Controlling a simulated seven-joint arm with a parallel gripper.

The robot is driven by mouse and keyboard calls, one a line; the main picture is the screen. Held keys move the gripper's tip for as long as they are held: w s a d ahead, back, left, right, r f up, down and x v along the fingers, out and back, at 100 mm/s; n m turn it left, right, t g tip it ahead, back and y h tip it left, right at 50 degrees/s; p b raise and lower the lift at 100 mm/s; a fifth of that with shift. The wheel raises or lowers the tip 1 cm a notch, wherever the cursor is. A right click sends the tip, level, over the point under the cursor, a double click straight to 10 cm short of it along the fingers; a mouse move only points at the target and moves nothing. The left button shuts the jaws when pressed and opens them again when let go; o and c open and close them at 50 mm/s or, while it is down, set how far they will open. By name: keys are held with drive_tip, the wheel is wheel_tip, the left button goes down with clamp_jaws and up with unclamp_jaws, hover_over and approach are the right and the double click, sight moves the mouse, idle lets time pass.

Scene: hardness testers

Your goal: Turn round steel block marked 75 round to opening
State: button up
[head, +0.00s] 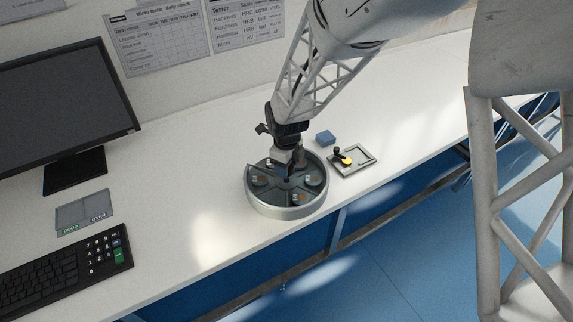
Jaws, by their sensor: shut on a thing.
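A round grey holder (289,208) with a metal rim stands near the bench's front edge. The marks on the blocks are too small to read, so I cannot tell which one is 75. My gripper (285,165) points down over the holder's middle and back. The back compartments are partly hidden.
Right of the holder are a blue block (325,137) and a grey tray (366,166) with a black-and-yellow item (343,157). At the left are a monitor (60,105), a grey pad (82,212) and a keyboard (60,271). The bench left of the holder is clear.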

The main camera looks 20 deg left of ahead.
drive_tip(key=shift+r, duration=0.1)
drive_tip(key=o, duration=1.3)
drive_tip(key=shift+c, duration=0.2)
drive_tip(key=shift+r, duration=3.85)
